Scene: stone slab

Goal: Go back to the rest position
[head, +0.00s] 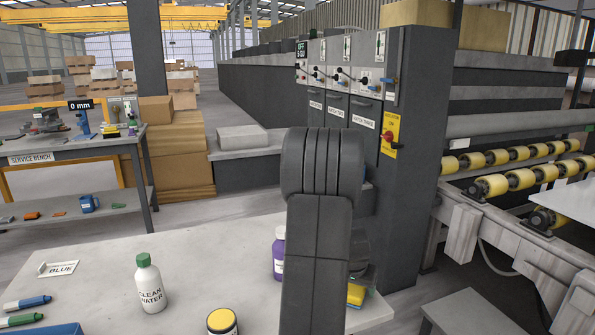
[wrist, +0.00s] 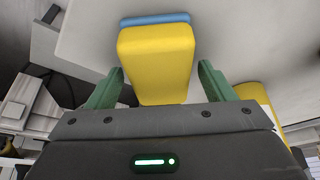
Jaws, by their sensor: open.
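My gripper (wrist: 161,68) shows in the wrist view with its two green fingers spread. A yellow block (wrist: 155,55) with a blue layer at its far edge lies on the pale slab, its near end between the fingers. Gaps show on both sides of it, so it is not gripped. In the head view my dark arm stands in front and hides most of the gripper. Part of the yellow block (head: 356,294) shows just right of the arm, near the slab's (head: 215,270) right side.
A purple bottle (head: 278,257) stands close left of my arm, partly hidden. A white bottle marked CLEAN WATER (head: 149,286), a yellow-topped jar (head: 222,322), markers (head: 25,303) and a BLUE card (head: 58,269) are further left. Dark cabinets (head: 345,120) and a roller conveyor (head: 510,165) stand beyond.

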